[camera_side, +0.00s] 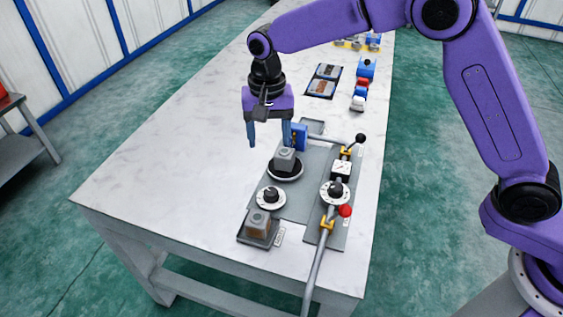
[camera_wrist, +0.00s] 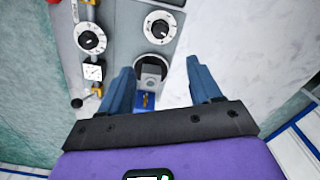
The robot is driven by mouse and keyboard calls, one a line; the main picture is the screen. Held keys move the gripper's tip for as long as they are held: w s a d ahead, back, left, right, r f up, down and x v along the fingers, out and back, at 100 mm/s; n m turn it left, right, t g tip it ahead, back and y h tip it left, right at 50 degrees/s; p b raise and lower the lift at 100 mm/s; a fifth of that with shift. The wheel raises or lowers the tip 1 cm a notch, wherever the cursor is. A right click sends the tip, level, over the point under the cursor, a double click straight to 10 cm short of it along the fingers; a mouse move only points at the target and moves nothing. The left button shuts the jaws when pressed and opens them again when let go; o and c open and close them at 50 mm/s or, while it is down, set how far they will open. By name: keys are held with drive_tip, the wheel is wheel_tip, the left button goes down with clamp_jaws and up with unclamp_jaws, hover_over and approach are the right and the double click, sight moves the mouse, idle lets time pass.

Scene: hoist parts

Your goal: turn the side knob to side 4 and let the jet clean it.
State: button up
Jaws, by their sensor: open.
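A dial with a black knob (camera_side: 270,197) and white rim sits on the grey plate in front of the turntable; it also shows in the wrist view (camera_wrist: 160,28). A second black-and-white dial (camera_side: 335,192) sits on the pipe panel to its right. I cannot read either dial's marks. A grey block (camera_side: 285,158) sits on the round turntable (camera_side: 286,174), with a blue block (camera_side: 300,137), perhaps the jet, just behind it. My gripper (camera_side: 269,140) is open and empty above the turntable area, its fingers to either side of the grey block in the wrist view (camera_wrist: 158,70).
A brownish block (camera_side: 258,222) sits in a dark tray (camera_side: 245,238) at the front. A pipe (camera_side: 317,262) with yellow clamps, a gauge (camera_side: 341,168), a red knob (camera_side: 345,211) and a black-balled lever (camera_side: 360,139) lines the right. The tabletop (camera_side: 160,190) at left is clear.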

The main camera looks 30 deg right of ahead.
sight(270, 191)
wheel_tip(270, 191, down, 18)
drive_tip(key=n, duration=1)
drive_tip(key=shift+w+r+n, duration=0.15)
drive_tip(key=shift+r+n, duration=0.1)
drive_tip(key=shift+n, duration=0.15)
drive_tip(key=c, duration=1)
